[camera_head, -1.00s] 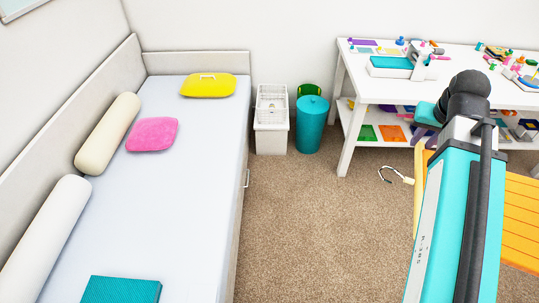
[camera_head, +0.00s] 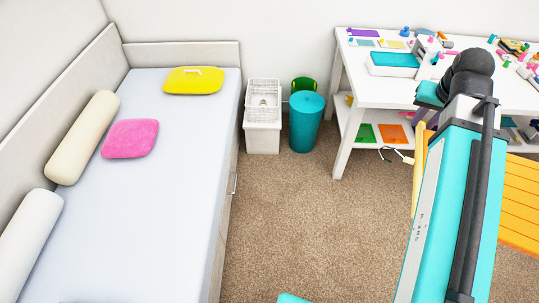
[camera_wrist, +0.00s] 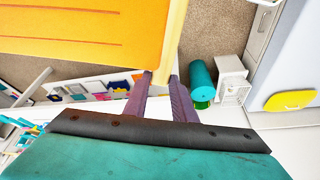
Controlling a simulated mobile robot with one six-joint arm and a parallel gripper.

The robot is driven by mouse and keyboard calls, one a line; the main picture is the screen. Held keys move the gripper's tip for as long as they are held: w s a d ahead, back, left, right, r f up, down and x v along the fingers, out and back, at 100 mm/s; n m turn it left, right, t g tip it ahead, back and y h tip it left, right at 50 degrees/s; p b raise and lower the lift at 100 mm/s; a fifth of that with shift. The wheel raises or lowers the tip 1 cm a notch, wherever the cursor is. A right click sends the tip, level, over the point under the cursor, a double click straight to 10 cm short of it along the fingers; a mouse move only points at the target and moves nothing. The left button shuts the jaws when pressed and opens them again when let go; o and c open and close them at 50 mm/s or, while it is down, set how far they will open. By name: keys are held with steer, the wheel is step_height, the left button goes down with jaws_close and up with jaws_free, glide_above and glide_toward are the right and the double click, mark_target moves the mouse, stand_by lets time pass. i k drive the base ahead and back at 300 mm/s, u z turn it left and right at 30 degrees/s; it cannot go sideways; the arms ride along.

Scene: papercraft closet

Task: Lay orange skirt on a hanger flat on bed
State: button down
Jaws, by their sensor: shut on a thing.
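The orange skirt (camera_head: 505,205) hangs at the right edge of the head view, partly hidden behind my teal arm. Its pale yellow hanger bar (camera_head: 418,165) and hook (camera_head: 396,155) show left of the arm. In the wrist view the skirt (camera_wrist: 90,28) fills the upper left, beside the hanger bar (camera_wrist: 171,45). My gripper (camera_wrist: 161,80) is shut on the hanger bar, with purple fingers either side of it. The bed (camera_head: 150,200) is at the left of the head view, apart from the skirt. It also shows at the upper right of the wrist view (camera_wrist: 295,60).
A yellow cushion (camera_head: 192,82), pink cushion (camera_head: 130,139) and cream bolsters (camera_head: 82,138) lie on the bed; its right side is clear. A white basket unit (camera_head: 262,138), teal bin (camera_head: 306,122) and cluttered white table (camera_head: 350,90) stand behind. Carpet (camera_head: 300,220) is open between.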

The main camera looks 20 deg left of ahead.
mark_target(167, 195)
steer(key=i, duration=2.45)
steer(key=z, duration=1.15)
steer(key=k, duration=0.05)
steer(key=u, duration=3.2)
